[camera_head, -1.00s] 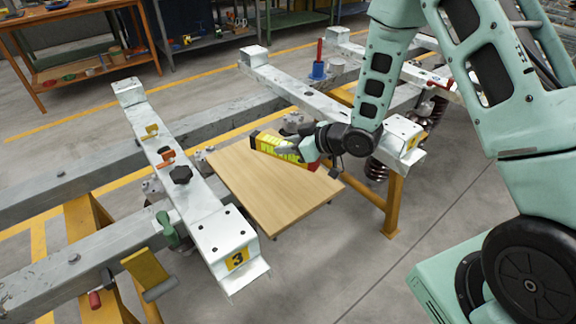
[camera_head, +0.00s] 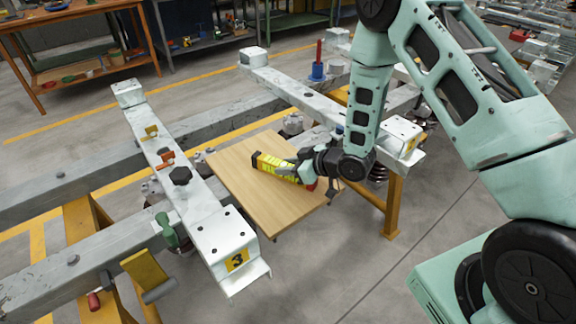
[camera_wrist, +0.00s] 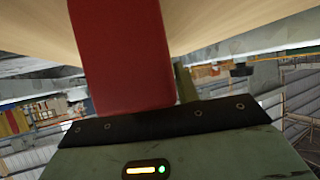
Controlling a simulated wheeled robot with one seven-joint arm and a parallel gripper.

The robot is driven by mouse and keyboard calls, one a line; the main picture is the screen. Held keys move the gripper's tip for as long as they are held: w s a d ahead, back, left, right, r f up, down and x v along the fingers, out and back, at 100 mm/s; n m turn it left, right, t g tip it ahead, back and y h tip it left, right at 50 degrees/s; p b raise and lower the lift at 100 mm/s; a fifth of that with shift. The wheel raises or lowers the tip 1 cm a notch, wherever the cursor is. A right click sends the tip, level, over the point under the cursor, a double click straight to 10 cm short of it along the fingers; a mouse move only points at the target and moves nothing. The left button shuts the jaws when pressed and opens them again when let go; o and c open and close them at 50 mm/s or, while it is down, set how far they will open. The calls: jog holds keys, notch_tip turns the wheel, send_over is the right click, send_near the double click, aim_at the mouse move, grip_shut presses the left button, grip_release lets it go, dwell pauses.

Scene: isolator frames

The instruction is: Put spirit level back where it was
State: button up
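The spirit level (camera_head: 276,166) is a yellow bar with a dark left end, and red shows at its right end beside my gripper. My gripper (camera_head: 300,173) has come in from the right and is shut on the right part of the spirit level. The level is over the wooden board (camera_head: 240,185); I cannot tell whether it touches it. In the wrist view a red block (camera_wrist: 122,60), seemingly the level's end, stands in front of the gripper housing, with pale wood above it. My fingers are mostly hidden there.
A white beam (camera_head: 185,190) with clamps and a black knob runs along the board's left side. Another white beam (camera_head: 300,93) lies behind and right, with a blue and red tool (camera_head: 317,70) beyond it. The board's left and front parts are bare.

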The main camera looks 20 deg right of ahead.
jog(key=o, duration=0.3)
jog(key=shift+r, duration=0.25)
jog(key=v, duration=1.2)
jog(key=s+a+r+g+h, duration=0.4)
jog(key=a+r+h, duration=0.15)
jog(key=a, duration=0.35)
jog(key=s+a+r+g, duration=0.1)
jog(key=s+r, duration=0.2)
jog(key=s, duration=0.4)
jog(key=s+a+r+g+h, duration=0.1)
jog(key=s+a+r+g, duration=0.1)
jog(key=s, duration=0.5)
jog(key=s+a+r+g, duration=0.1)
jog(key=s+r+g, duration=0.1)
jog(key=s, duration=0.5)
jog(key=shift+a+r+m+h, duration=0.3)
jog(key=shift+r+h, duration=0.05)
jog(key=shift+r, duration=0.55)
